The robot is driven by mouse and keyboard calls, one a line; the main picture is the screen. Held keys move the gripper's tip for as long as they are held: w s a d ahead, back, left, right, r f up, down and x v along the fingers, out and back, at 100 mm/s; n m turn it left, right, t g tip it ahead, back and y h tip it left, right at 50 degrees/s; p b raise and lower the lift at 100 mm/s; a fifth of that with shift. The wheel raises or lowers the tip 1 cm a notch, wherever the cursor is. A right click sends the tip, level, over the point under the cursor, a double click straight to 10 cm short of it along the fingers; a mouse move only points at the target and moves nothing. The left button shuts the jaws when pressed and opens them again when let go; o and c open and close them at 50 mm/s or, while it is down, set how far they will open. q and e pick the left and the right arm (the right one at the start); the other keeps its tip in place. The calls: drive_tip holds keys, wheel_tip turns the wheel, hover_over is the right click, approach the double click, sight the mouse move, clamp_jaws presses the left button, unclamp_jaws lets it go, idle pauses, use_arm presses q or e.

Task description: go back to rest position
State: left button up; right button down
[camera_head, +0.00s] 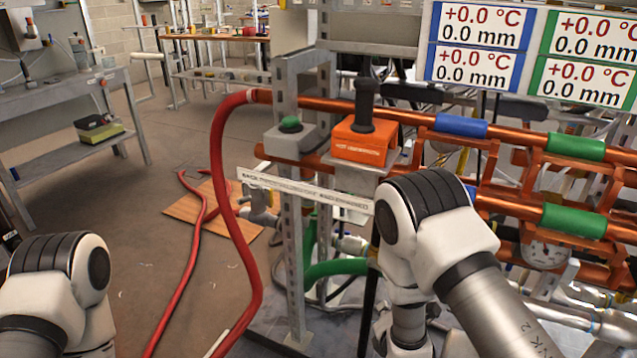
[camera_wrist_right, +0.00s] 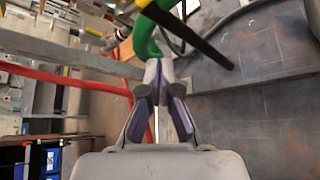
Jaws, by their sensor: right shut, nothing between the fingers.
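My right arm (camera_head: 435,230) comes in from the lower right of the head view and bends down in front of the pipe rig; its gripper is below the frame or hidden there. In the right wrist view my right gripper (camera_wrist_right: 161,75) is shut and empty, its fingers meeting near a green hose (camera_wrist_right: 146,35). I cannot tell the gap between fingertips and hose. My left arm (camera_head: 62,280) shows at the lower left of the head view, and its gripper is out of frame.
The metal frame (camera_head: 290,215) carries orange pipes, an orange box with a black handle (camera_head: 366,120) and a white label strip (camera_head: 305,193), close to my right arm. A red hose (camera_head: 222,200) hangs to the floor. The grey floor (camera_head: 160,120) at left is mostly free, beside a workbench (camera_head: 60,95).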

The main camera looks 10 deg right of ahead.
drive_tip(key=s+d+f+m+g, duration=0.2)
drive_tip(key=s+f+m+g, duration=0.3)
drive_tip(key=s, duration=0.4)
drive_tip(key=s+d+f+m+g, duration=0.2)
drive_tip(key=s+f+m, duration=0.2)
drive_tip(key=s+f, duration=0.4)
drive_tip(key=s+a+m+g+y, duration=0.2)
drive_tip(key=s+m+g, duration=0.4)
drive_tip(key=s+m, duration=0.85)
wheel_tip(320, 180, up, 18)
drive_tip(key=m+p, duration=0.1)
drive_tip(key=p, duration=1.7)
drive_tip(key=shift+w+r, duration=0.2)
drive_tip(key=shift+r, duration=0.05)
